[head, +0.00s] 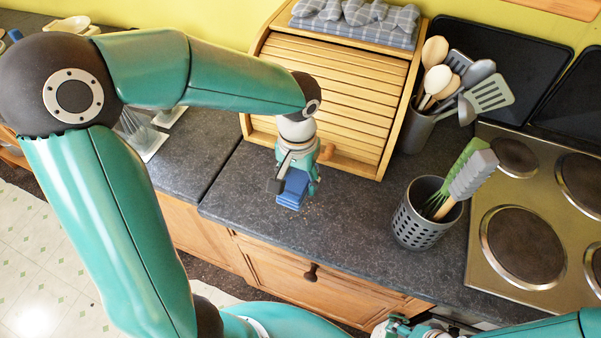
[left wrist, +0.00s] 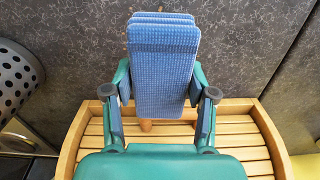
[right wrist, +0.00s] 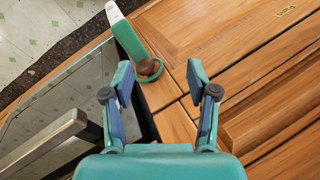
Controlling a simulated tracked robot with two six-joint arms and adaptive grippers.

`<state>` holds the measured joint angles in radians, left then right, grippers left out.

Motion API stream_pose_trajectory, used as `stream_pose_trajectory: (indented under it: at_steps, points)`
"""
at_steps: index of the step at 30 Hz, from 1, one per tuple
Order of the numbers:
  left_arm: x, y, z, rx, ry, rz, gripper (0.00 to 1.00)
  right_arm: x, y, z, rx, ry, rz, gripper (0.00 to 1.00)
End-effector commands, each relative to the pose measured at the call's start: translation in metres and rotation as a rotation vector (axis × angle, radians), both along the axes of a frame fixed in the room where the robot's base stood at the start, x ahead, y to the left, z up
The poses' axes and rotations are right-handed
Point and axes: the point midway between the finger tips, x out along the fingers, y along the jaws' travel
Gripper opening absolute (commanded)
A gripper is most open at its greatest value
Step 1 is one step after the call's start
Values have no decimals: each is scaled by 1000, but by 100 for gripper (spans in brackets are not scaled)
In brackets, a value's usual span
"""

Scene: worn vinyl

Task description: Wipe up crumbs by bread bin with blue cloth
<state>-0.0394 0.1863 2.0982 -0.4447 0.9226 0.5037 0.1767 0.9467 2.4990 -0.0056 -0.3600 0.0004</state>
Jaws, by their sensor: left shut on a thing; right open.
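The blue cloth (head: 292,189) is a folded, textured pad in my left gripper (head: 297,172), low over the dark worktop in front of the bread bin. In the left wrist view the cloth (left wrist: 162,60) sits between the two fingers (left wrist: 162,92), which are shut on it. I cannot tell whether it touches the worktop. A few faint pale specks, perhaps crumbs (head: 308,207), show beside the cloth. The wooden bread bin (head: 335,85) has its slatted front closed. My right gripper (right wrist: 160,85) is open and empty, low by the cabinet fronts.
A perforated utensil pot (head: 420,222) stands right of the cloth, near the worktop edge. A grey utensil holder (head: 413,130) and the hob (head: 540,215) are farther right. Worktop left of the bin is partly clear.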

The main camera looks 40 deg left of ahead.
Motion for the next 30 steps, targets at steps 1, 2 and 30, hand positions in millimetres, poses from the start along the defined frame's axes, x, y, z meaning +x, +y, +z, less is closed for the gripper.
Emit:
stream_pose_trajectory:
  at_steps: [1,2,30]
  points:
    - [0,1,0,0,0,2,28,0,0,0,0,0,0,58]
    - [0,1,0,0,0,2,28,0,0,0,0,0,0,58]
    - [-1,2,-53,-1,-1,6,28,0,0,-50,0,0,0,58]
